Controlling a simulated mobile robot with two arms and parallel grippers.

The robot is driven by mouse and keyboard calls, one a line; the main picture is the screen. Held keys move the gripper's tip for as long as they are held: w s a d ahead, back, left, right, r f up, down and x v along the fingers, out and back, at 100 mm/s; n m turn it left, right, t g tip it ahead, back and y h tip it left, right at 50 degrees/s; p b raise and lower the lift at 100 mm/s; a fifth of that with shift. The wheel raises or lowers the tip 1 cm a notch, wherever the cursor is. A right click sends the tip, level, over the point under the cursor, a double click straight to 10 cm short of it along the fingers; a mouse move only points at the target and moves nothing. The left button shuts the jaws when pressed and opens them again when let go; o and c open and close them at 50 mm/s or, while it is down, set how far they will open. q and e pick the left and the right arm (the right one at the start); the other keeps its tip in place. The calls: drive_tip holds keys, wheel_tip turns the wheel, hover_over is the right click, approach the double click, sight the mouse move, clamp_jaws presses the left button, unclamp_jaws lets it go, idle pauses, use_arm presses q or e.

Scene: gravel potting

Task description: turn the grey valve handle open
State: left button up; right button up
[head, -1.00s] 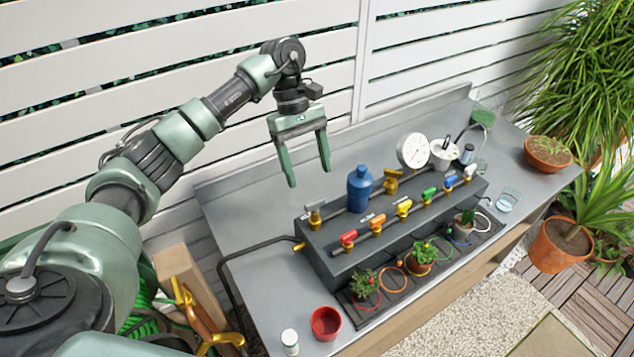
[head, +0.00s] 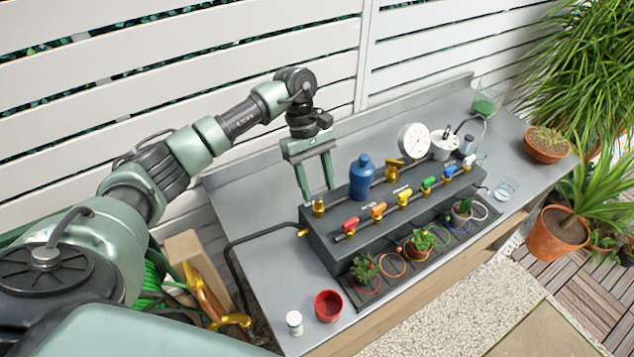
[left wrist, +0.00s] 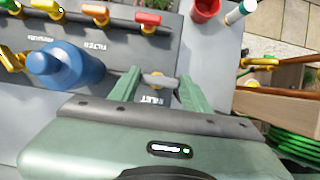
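The grey valve handle (left wrist: 158,80) shows in the left wrist view beside a partly covered label. It lies crosswise between the two green fingers of my left gripper (left wrist: 158,88). In the head view my left gripper (head: 317,193) is open and points down at the left end of the manifold, its fingertips at the brass inlet valve (head: 318,209). The fingers stand apart on either side of the handle. I cannot tell whether either finger touches it. In the head view the handle is hard to make out. My right gripper is not in view.
A blue bottle (head: 361,177) stands close to the right of my gripper in the head view. A row of coloured handles, with a red one (head: 350,224) nearest, runs along the grey manifold (head: 335,255).

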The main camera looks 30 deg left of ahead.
use_arm(q)
drive_tip(key=shift+a+f+n+b, duration=0.1)
drive_tip(key=shift+f+n+b, duration=0.05)
drive_tip(key=shift+n+b, duration=0.5)
drive_tip(key=n+t+b, duration=0.1)
drive_tip(key=n+b, duration=0.2)
drive_tip(key=shift+s+f+t, duration=0.1)
drive_tip(key=shift+t, duration=0.2)
drive_tip(key=n+t+b, duration=0.1)
drive_tip(key=n+b, duration=0.2)
drive_tip(key=shift+n+b, duration=0.3)
drive_tip(key=shift+n, duration=0.05)
drive_tip(key=n+t+b, duration=0.2)
drive_tip(key=n+b, duration=0.2)
drive_tip(key=n, duration=0.1)
drive_tip(key=shift+s, duration=0.2)
drive_tip(key=n+t+y+b, duration=0.1)
drive_tip(key=n+b, duration=0.1)
drive_tip(key=n, duration=0.1)
drive_tip(key=shift+r, duration=0.2)
drive_tip(key=shift+n+t+y+b, duration=0.3)
drive_tip(key=shift+n+b, duration=0.1)
drive_tip(key=shift+n, duration=0.6)
drive_tip(key=shift+r, duration=0.1)
